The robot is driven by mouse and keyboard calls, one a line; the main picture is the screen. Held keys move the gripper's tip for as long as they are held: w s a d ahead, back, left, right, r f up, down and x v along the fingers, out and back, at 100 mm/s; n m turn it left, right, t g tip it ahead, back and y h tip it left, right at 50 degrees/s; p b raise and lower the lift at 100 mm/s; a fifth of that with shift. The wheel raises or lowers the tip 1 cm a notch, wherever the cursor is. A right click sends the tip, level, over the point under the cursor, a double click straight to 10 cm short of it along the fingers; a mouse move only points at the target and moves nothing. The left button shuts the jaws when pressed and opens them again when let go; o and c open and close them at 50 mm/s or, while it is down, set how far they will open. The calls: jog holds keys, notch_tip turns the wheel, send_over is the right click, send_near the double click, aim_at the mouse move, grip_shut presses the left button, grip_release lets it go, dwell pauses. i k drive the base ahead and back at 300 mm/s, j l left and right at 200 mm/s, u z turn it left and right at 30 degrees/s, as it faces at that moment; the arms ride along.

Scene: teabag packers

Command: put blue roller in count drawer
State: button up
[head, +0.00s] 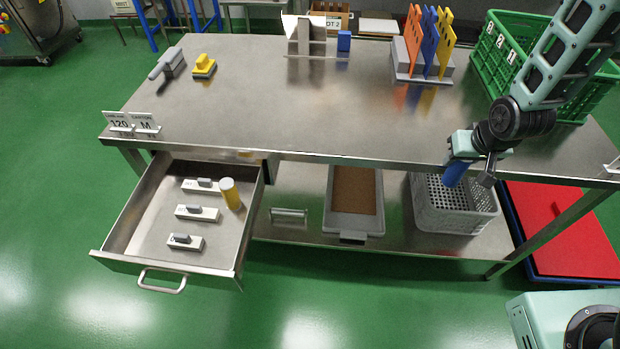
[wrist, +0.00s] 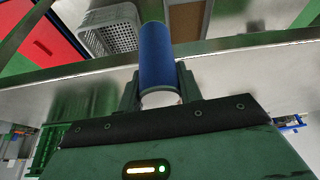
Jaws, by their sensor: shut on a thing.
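The blue roller (wrist: 157,58) is a blue cylinder with a pale end, held between the fingers of my gripper (wrist: 160,92) in the wrist view. In the head view my gripper (head: 472,165) is at the right part of the table's front edge, with the blue roller (head: 456,174) sticking out below it. The count drawer (head: 112,262) is pulled open under the left end of the table. Inside it are several white blocks with grey tops and a yellow roller (head: 230,193) at the right side. My gripper is well to the right of the drawer.
The steel table (head: 290,110) is mostly bare in the middle. Orange, blue and yellow plates stand in a grey holder (head: 424,75); a green crate (head: 500,62) is at right. A grey basket (head: 455,205) and a tray (head: 353,200) sit on the lower shelf.

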aim_at(214, 203)
jog(key=i+u, duration=0.2)
jog(key=u, duration=1.25)
jog(key=i+l+u, duration=0.2)
jog(key=i+l, duration=0.1)
